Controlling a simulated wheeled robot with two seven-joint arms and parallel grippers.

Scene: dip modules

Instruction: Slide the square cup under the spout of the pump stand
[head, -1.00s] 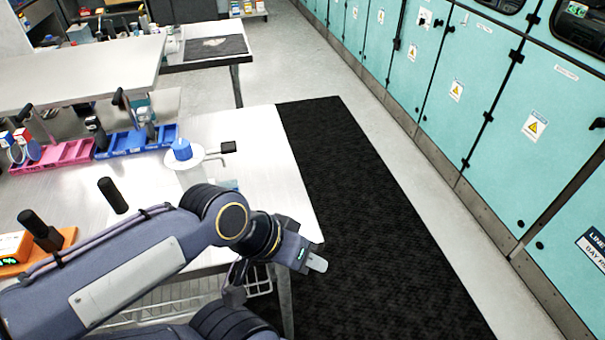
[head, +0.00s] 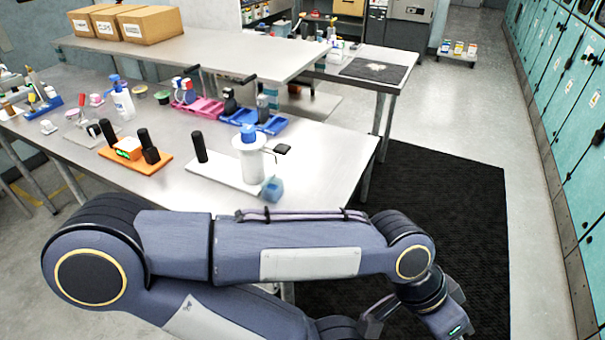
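The pump stand has a pale base plate (head: 222,176) on the metal table, with a white container (head: 247,163) under a blue top (head: 248,134). A short black part (head: 283,149) sticks out to its right; I cannot tell if it is the spout. A small translucent blue cup (head: 271,188), apparently the square cup, stands near the table's front edge, just in front of the container. My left gripper (head: 455,326) hangs at the lower right, beyond the table and away from the cup. Its fingers are partly cut off, so their opening is unclear. No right gripper is identifiable.
A black post (head: 199,147) stands by the plate's left end. An orange base (head: 135,160) with black posts is further left. Blue (head: 254,121) and pink (head: 197,108) trays lie behind. A raised shelf (head: 190,50) spans the back. A dark mat (head: 440,200) covers the floor at right.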

